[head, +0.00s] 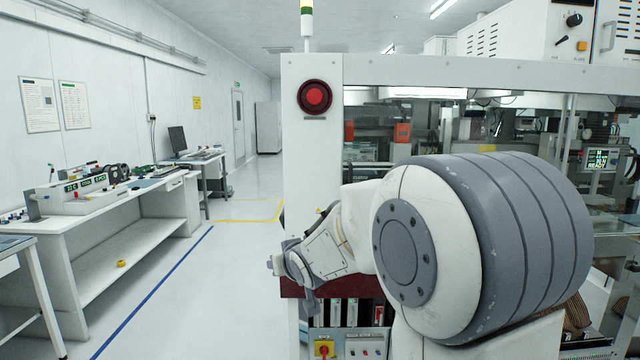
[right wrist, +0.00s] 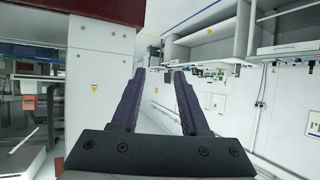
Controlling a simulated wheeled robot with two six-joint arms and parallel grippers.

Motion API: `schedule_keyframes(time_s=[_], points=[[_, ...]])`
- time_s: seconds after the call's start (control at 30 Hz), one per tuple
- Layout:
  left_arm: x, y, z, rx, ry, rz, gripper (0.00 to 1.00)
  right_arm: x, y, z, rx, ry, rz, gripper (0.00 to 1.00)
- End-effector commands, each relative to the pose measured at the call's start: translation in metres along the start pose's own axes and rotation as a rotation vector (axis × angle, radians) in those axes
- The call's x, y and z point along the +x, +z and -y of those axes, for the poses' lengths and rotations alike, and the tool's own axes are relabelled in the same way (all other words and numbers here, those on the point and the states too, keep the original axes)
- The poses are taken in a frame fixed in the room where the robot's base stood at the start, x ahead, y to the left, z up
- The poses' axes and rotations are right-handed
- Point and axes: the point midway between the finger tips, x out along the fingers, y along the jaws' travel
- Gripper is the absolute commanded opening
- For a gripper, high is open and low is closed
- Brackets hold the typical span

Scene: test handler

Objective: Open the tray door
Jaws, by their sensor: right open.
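The test handler, a white-framed machine (head: 312,160), stands ahead, with a red round button on its post. A dark red panel (head: 362,288) shows low on its front; in the right wrist view a dark red surface (right wrist: 103,13) is at the upper left. I cannot tell which part is the tray door; my right arm covers much of the front. My right gripper (right wrist: 160,73) is open, with nothing between its dark fingers. My left gripper is not in view.
A white workbench (head: 130,205) with instruments stands along the left wall, with a clear aisle marked by a blue floor line (head: 160,285). The wrist view looks upside down.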

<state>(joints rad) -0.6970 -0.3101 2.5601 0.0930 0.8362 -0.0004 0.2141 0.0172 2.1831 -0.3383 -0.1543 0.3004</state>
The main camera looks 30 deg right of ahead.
Motion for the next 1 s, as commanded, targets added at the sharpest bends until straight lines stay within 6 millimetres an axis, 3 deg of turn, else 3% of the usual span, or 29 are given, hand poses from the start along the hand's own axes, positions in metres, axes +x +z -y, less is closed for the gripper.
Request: schedule_keyframes(time_s=[0.03, 0.1, 0.2, 0.3, 0.4, 0.53, 1.0], points=[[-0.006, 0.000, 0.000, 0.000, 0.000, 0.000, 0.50, 0.005, -0.028, -0.047, 0.033, 0.059, -0.090, 0.45], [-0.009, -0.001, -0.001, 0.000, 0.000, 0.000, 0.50, 0.004, -0.058, -0.097, 0.053, 0.109, -0.208, 0.45], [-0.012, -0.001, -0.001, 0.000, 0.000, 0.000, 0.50, -0.005, -0.087, -0.153, 0.063, 0.157, -0.337, 0.45], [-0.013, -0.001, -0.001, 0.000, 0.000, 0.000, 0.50, -0.017, -0.103, -0.190, 0.061, 0.183, -0.423, 0.45], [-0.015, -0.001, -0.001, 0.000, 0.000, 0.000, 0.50, -0.024, -0.111, -0.208, 0.059, 0.193, -0.467, 0.45], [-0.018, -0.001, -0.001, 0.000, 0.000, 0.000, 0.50, -0.019, -0.118, -0.215, 0.057, 0.194, -0.482, 0.45], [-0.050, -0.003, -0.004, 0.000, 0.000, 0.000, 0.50, 0.050, -0.155, -0.230, 0.056, 0.194, -0.481, 0.45]])
